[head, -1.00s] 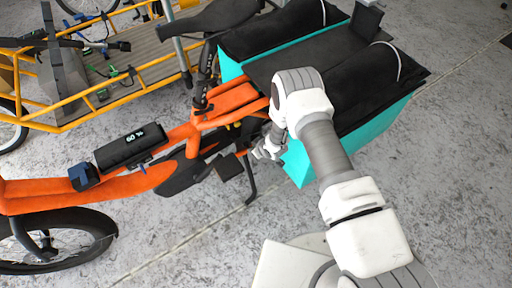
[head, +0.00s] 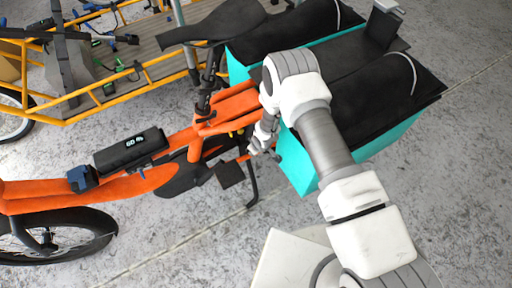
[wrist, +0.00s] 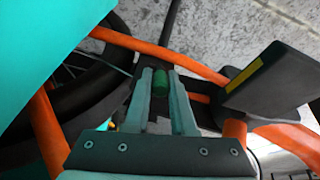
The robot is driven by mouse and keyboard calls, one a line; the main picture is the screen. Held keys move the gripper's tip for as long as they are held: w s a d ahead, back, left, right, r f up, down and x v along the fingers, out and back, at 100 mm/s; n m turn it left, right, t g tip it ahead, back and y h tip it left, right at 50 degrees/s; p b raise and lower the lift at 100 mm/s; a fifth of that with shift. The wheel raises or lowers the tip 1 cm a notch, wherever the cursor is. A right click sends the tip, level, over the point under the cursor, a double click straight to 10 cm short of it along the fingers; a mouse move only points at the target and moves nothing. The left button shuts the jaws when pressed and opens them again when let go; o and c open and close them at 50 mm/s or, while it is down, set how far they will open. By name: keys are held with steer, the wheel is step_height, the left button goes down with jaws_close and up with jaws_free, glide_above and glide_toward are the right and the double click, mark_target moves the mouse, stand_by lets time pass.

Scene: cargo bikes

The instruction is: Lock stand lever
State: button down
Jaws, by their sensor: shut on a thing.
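In the wrist view, my gripper (wrist: 161,92) has its two grey fingers closed on a small green cylindrical piece, which I take to be the tip of the stand lever (wrist: 160,80). The rest of the lever is hard to make out against the dark parts behind it. In the head view, my gripper (head: 257,146) is low beside the rear frame of the orange cargo bike (head: 120,187), left of the teal bag. The lever cannot be made out there. The black stand leg (head: 251,187) reaches down to the floor just below my gripper.
The teal pannier (head: 303,173) with a black top hangs right beside my arm. A black pedal (head: 229,174) is left of the gripper; a black flat part (wrist: 270,80) is close on the right in the wrist view. A yellow cargo bike (head: 140,75) stands behind.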

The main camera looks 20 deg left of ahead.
stand_by(0.3)
steer(key=c, duration=0.8)
jaws_free()
steer(key=shift+o, duration=0.2)
steer(key=p+v, duration=0.4)
steer(key=v, duration=1.3)
steer(key=shift+r+p, duration=0.2)
steer(key=shift+p, duration=0.15)
steer(key=shift+d, duration=0.1)
